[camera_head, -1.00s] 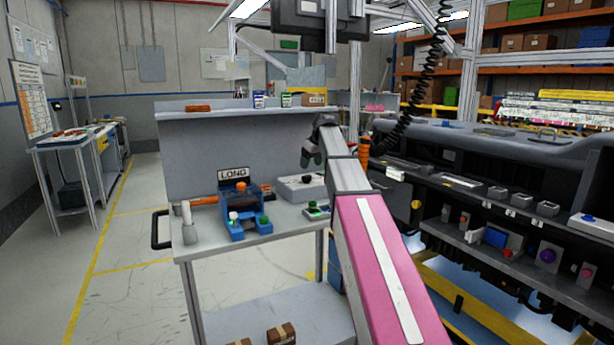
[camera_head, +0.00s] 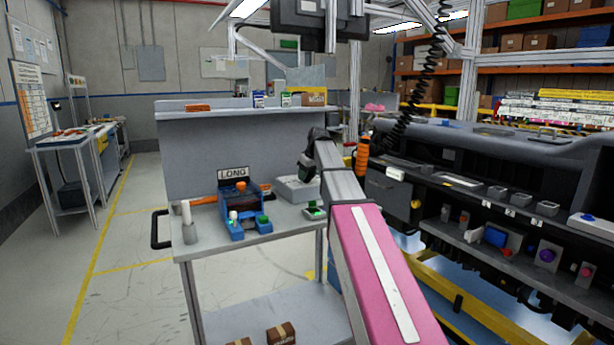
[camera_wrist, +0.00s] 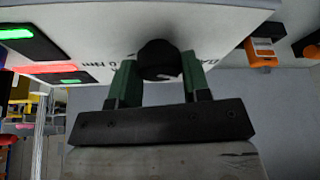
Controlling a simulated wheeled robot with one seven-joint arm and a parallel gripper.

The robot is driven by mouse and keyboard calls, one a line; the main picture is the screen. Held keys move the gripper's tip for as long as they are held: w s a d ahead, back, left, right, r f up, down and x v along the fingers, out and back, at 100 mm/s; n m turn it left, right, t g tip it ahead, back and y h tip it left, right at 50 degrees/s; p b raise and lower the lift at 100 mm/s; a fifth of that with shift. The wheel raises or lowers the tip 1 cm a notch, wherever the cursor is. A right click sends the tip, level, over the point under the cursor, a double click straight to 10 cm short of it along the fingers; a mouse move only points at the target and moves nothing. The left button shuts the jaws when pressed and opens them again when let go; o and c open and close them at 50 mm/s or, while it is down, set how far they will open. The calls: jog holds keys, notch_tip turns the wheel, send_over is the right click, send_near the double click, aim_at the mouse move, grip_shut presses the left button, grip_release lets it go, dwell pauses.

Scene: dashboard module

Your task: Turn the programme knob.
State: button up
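A dark round knob (camera_wrist: 158,58) stands on a pale box in the wrist view, with partly hidden printed lettering beside it. I take it as the programme knob. My gripper (camera_wrist: 160,75) has one green finger on each side of it, with no gap seen between fingers and knob, so it looks shut on it. In the head view my gripper (camera_head: 306,170) reaches down to the pale box (camera_head: 290,188) on the grey trolley; the knob is hidden there. The knob's pointer and setting cannot be read.
A small box with a green light (camera_head: 315,212) sits just right on the trolley. A blue fixture (camera_head: 238,215) with a LONG sign (camera_head: 233,173) and a white cylinder (camera_head: 188,222) stand left. The dark dashboard (camera_head: 500,180) fills the right side. An orange-handled tool (camera_head: 362,157) hangs close by.

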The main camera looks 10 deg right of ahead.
jog(key=shift+m, duration=0.3)
jog(key=m+h, duration=0.1)
jog(key=m, duration=0.2)
jog(key=shift+a+t, duration=0.1)
jog(key=shift+t, duration=0.2)
jog(key=shift+m+h, duration=0.9)
jog(key=shift+m, duration=1.2)
jog(key=o, duration=0.9)
jog(key=v, duration=1.1)
jog(key=shift+s+a+f, duration=0.1)
jog(key=shift+s+f, duration=0.05)
